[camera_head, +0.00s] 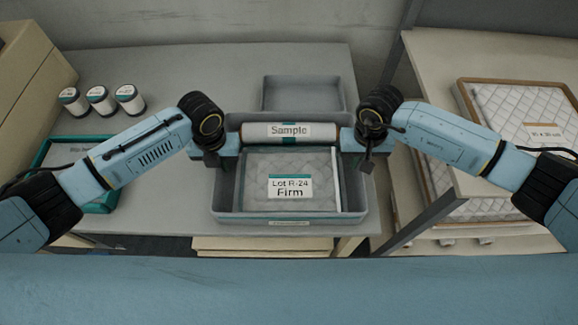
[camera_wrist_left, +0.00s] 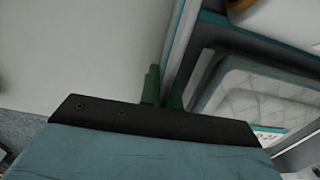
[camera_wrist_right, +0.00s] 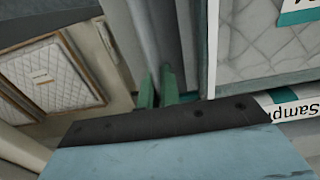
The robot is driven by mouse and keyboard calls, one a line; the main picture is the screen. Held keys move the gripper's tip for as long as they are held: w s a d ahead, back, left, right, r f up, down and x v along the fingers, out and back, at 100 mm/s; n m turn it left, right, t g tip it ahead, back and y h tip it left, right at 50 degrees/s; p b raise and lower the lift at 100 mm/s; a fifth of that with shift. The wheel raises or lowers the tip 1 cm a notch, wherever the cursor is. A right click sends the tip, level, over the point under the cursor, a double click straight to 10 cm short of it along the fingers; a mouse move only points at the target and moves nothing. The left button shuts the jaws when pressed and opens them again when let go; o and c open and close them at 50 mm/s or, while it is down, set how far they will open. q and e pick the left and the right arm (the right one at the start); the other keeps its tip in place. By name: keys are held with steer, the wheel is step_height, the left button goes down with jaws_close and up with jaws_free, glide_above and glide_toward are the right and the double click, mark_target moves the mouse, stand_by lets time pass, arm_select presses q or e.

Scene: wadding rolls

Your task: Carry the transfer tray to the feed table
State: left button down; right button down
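The grey transfer tray (camera_head: 226,196) is at the front middle of the grey table in the head view. It holds a quilted pad (camera_head: 262,165) labelled "Lot R-24 Firm" and a white roll (camera_head: 290,132) labelled "Sample", lying across its far part. My left gripper (camera_head: 226,150) is at the tray's left wall; in the left wrist view its green fingers (camera_wrist_left: 163,92) close on the wall's edge. My right gripper (camera_head: 352,146) is at the right wall; its green fingers (camera_wrist_right: 157,90) close on that edge. I cannot tell whether the tray is lifted.
A smaller grey tray (camera_head: 302,92) lies behind. A separate table (camera_head: 436,58) at right bears a wood-framed quilted pad (camera_head: 510,112); a gap separates the tables.

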arm_select(q)
steer(key=shift+w+r, duration=0.1)
steer(key=shift+r, duration=0.05)
arm_select(e)
steer(key=shift+w+r, duration=0.1)
steer(key=shift+r, duration=0.05)
